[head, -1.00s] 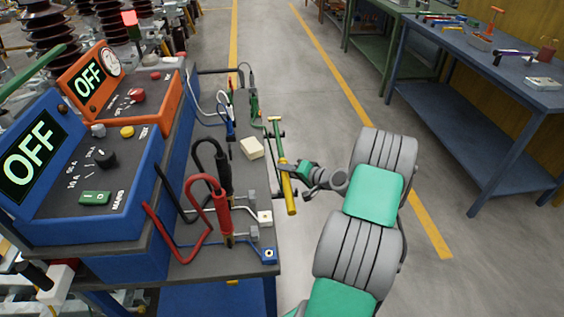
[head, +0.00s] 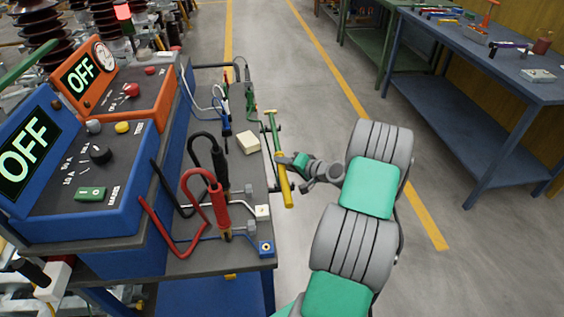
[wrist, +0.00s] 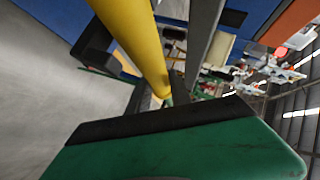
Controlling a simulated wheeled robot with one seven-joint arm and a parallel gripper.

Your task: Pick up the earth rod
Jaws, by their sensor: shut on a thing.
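The earth rod (head: 285,185) is a slim rod with a thick yellow lower part and a thinner green upper part. In the head view it stands along the right edge of the grey bench top, close to dark brackets there. My gripper (head: 284,161) reaches it from the right and is shut around the yellow part near its upper end. In the wrist view the yellow shaft (wrist: 135,40) runs down to the dark pad of my green jaw (wrist: 190,145). I cannot tell whether the rod touches the brackets.
The grey bench top (head: 205,262) holds a blue unit (head: 75,190) and an orange unit (head: 118,95), both showing OFF. Red and black leads (head: 215,200) and a cream block (head: 248,142) lie near the rod. A blue workbench (head: 490,80) stands right; floor between is clear.

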